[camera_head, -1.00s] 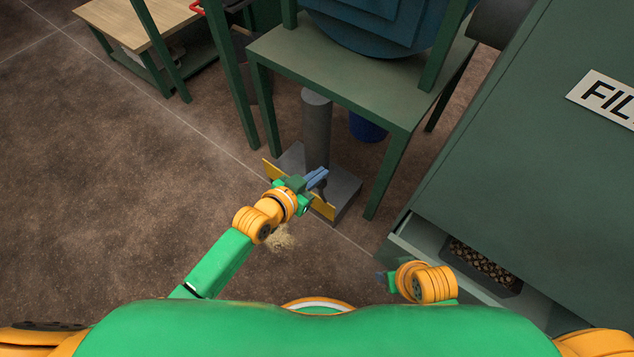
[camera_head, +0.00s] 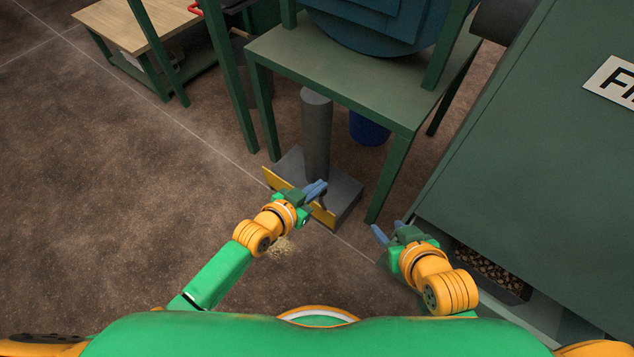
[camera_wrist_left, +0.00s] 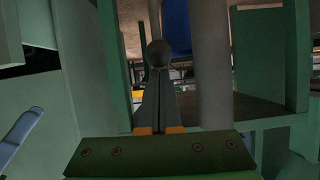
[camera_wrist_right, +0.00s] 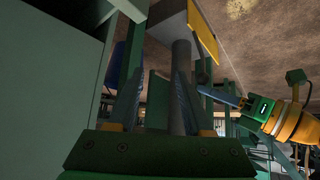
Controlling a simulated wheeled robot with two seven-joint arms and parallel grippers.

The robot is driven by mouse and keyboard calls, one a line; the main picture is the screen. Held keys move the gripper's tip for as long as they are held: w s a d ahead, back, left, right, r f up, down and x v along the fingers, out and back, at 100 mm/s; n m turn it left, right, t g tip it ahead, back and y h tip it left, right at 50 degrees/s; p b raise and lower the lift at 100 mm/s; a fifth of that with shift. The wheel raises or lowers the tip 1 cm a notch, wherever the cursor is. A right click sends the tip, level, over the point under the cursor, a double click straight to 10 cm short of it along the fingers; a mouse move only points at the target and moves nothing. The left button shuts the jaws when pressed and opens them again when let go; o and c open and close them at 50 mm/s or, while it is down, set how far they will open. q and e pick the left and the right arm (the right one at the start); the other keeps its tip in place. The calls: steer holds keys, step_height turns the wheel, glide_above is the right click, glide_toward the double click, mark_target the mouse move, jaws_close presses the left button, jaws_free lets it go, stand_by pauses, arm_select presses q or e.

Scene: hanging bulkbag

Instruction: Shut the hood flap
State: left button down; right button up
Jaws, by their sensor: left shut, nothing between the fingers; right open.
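A yellow-faced plate (camera_head: 271,179), which looks like the hood flap, stands along the near side of a grey floor box (camera_head: 346,203) below a grey post (camera_head: 316,135). My left gripper (camera_head: 320,185) is shut and empty, over the plate and close to the box. It hides the middle of the plate. A dark round knob (camera_wrist_left: 159,53) shows just beyond its fingertips in the left wrist view; I cannot tell whether they touch. My right gripper (camera_head: 388,229) is open and empty, right of the box. The plate also shows in the right wrist view (camera_wrist_right: 204,30).
A green cabinet (camera_head: 550,150) with a tray of granules (camera_head: 490,274) stands at the right. Floor at the left is clear.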

mark_target(320, 197)
steer(key=w+a+r+t+y+b, duration=0.25)
steer(key=w+r+t, duration=0.4)
steer(key=r, duration=0.45)
arm_select(q)
step_height(320, 197, down, 6)
steer(key=shift+s+r+b, duration=0.1)
steer(key=shift+r+b, duration=0.15)
steer(key=shift+b, duration=0.35)
arm_select(e)
step_height(320, 197, up, 13)
steer(key=s+a+n+t+y, duration=0.1)
steer(key=s+t+y, duration=0.1)
steer(key=t, duration=0.6)
steer(key=shift+s+a+n+y, duration=0.2)
steer(key=shift+s+n+y, duration=0.05)
steer(key=shift+n+y, duration=0.1)
steer(key=shift+f, duration=0.15)
